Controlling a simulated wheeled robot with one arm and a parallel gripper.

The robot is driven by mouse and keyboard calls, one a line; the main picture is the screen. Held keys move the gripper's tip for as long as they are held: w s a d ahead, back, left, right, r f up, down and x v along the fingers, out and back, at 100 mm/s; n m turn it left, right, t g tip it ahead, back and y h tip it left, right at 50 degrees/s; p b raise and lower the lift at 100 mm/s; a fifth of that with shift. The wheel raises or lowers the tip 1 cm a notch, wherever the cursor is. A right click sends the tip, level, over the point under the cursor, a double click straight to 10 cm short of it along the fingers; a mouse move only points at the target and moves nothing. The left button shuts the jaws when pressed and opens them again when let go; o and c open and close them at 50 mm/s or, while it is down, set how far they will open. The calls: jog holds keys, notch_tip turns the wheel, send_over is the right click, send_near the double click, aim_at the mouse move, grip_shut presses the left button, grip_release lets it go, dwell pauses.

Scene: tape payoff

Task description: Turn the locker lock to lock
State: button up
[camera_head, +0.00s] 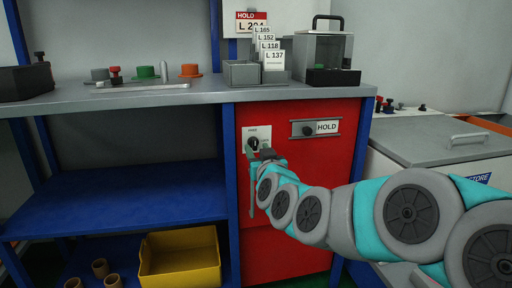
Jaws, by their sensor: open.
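The locker (296,249) is a red cabinet under the grey worktop, set in a blue frame. Its lock (254,144) is a dark round piece on a small white plate (264,131) at the upper left of the red front. My gripper (252,154) is at the lock, just at or below it, at the end of my teal and grey arm. It appears open. I cannot tell whether its fingers touch the lock, and its fingertips are small and partly overlap the lock's lower part.
A "HOLD" panel with a dark knob (308,130) is right of the lock. A grey card tray (241,73) and a clear box (326,50) stand on the worktop (200,91). A grey lidded chest (440,147) is at right. A yellow bin (180,261) sits lower left.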

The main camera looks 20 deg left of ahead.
aim_at(255, 145)
jog(key=shift+x, duration=1.55)
jog(key=shift+c, duration=0.3)
grip_shut()
